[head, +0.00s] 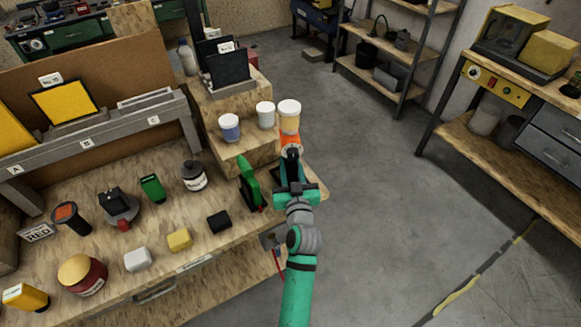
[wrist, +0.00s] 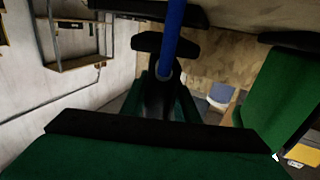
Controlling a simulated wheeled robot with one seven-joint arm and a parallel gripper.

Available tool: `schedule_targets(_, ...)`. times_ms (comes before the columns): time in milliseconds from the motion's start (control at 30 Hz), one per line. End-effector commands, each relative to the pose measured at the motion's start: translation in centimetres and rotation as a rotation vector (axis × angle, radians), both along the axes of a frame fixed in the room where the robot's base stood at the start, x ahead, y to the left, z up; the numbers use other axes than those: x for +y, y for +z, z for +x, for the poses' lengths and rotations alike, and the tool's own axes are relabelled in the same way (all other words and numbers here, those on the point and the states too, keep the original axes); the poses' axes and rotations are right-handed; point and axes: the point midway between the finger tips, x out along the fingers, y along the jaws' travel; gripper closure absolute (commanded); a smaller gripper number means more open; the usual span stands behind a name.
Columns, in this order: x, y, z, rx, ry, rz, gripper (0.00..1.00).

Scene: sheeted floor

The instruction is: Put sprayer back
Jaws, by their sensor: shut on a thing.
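My gripper (head: 293,192) reaches out over the right edge of the workbench, beside a green upright tool (head: 249,184). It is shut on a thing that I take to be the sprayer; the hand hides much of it. In the wrist view a dark body with a blue rod (wrist: 174,38) shows ahead of the hand. In the head view a black part and an orange piece (head: 291,144) show just beyond the jaws. I cannot tell whether the orange piece belongs to the held thing.
White-lidded jars (head: 229,127) stand on a wooden step (head: 247,150) behind the gripper. Bottles, a yellow block (head: 179,239) and a black block (head: 218,221) lie across the workbench (head: 150,262). Open floor (head: 395,190) lies to the right, with shelves (head: 385,78) beyond.

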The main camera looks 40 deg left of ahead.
Motion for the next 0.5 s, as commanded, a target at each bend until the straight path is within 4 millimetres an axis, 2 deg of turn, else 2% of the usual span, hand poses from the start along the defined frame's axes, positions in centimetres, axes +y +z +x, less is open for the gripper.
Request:
schedule_targets(167, -0.07, -1.05, 0.07, -0.004, -0.003, 0.004, 0.8)
schedule_targets(500, -0.07, -1.23, 0.07, -0.005, -0.002, 0.004, 0.8)
